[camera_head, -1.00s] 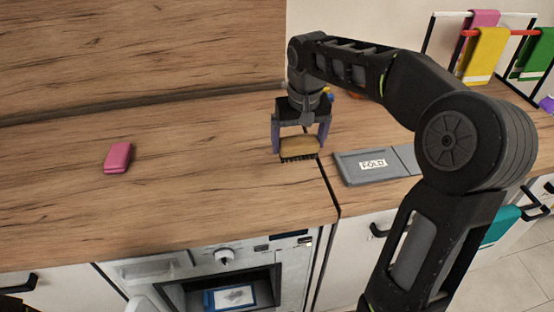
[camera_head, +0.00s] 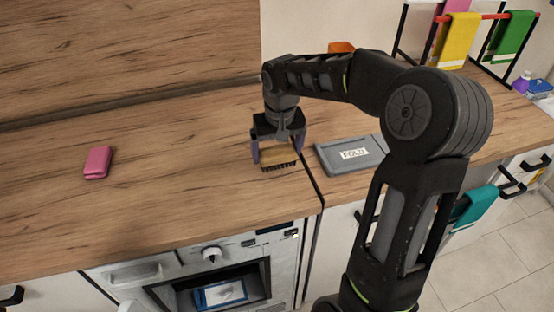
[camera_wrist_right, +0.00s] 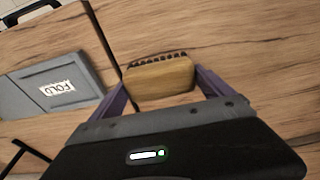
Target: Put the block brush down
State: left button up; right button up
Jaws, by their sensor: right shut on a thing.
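The block brush (camera_head: 279,159) has a tan wooden back and dark bristles. My right gripper (camera_head: 277,156) is shut on it, with one finger at each end. My left gripper is not in view.
A grey board marked FOLD (camera_head: 352,154) lies right of the brush, past a dark counter seam. A pink folded cloth (camera_head: 98,162) lies on the left. The worktop (camera_head: 180,165) between is clear. A towel rack (camera_head: 470,17) stands at the back right.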

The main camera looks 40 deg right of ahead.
aim_at(277, 161)
jog(key=shift+f+p, duration=0.3)
jog(key=shift+f, duration=1.5)
jog(key=shift+f, duration=0.2)
jog(key=o, duration=1.3)
jog(key=shift+r, duration=0.1)
jog(key=r, duration=0.4)
jog(key=s+r, duration=0.1)
jog(key=r, duration=0.3)
jog(key=r+b, duration=0.1)
jog(key=r, duration=0.3)
jog(key=shift+s+a, duration=0.3)
jog(key=shift+s, duration=0.1)
